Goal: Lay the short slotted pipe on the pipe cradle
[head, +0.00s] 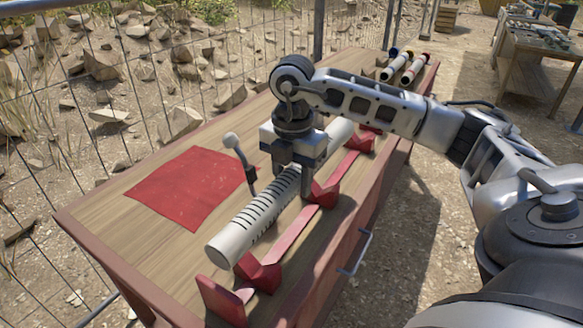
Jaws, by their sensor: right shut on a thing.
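The slotted pipe (258,213) is a pale tube with a row of dark slots along its side. It lies lengthwise over the wooden table, just left of the red pipe cradle (292,232) and roughly parallel to it. My right gripper (297,180) comes from above and is shut on the pipe near its middle. The gripper hides that part of the pipe. I cannot tell whether the pipe touches the table or hangs slightly above it. The cradle has red V-shaped supports on a long rail, which look empty at the near end. My left gripper is not in view.
A red cloth (195,188) lies flat on the table (165,245), left of the pipe. Several capped tubes (405,68) lie at the far end. A wire fence (60,120) runs behind the table.

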